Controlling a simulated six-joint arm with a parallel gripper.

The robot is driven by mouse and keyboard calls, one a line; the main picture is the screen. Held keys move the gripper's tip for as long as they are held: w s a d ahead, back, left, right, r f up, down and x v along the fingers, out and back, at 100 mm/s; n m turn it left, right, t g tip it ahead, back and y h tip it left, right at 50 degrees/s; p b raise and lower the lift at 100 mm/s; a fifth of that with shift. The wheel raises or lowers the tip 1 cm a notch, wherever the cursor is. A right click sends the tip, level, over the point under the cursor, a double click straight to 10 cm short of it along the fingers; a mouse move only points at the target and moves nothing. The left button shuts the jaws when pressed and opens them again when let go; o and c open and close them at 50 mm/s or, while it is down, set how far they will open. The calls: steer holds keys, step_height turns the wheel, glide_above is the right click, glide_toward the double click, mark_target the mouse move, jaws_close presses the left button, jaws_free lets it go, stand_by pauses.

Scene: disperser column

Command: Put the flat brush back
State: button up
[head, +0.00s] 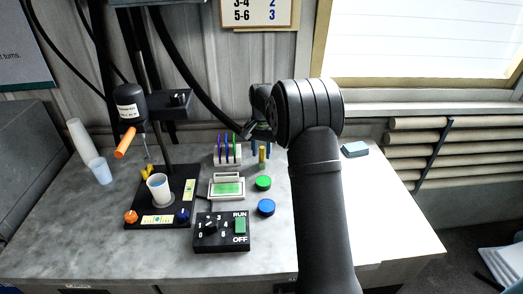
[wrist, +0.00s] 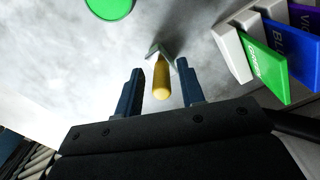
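A yellow handle (wrist: 161,82), which may be the flat brush, has a grey-green piece (wrist: 160,53) at its far end in the wrist view. In the head view the yellow handle (head: 262,155) looks upright, just right of the rack. My gripper (wrist: 160,90) is open, its two dark blue fingers on either side of the handle with gaps showing. In the head view my gripper (head: 261,147) is over the handle and partly hidden by my arm. I cannot tell whether the handle stands in a holder.
A white rack (head: 228,160) with purple, blue and green labelled pieces stands close left of the handle. Green (head: 263,183) and blue (head: 266,207) round lids lie in front. The disperser stand (head: 165,200) with a cup (head: 158,190) is further left. The right tabletop is mostly clear.

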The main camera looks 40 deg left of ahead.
step_height(320, 180, up, 12)
steer(key=shift+w+r, duration=0.15)
steer(key=shift+r, duration=0.05)
stand_by(0.5)
steer(key=shift+f, duration=0.1)
step_height(320, 180, down, 12)
steer(key=shift+r, duration=2.05)
steer(key=shift+f, duration=0.1)
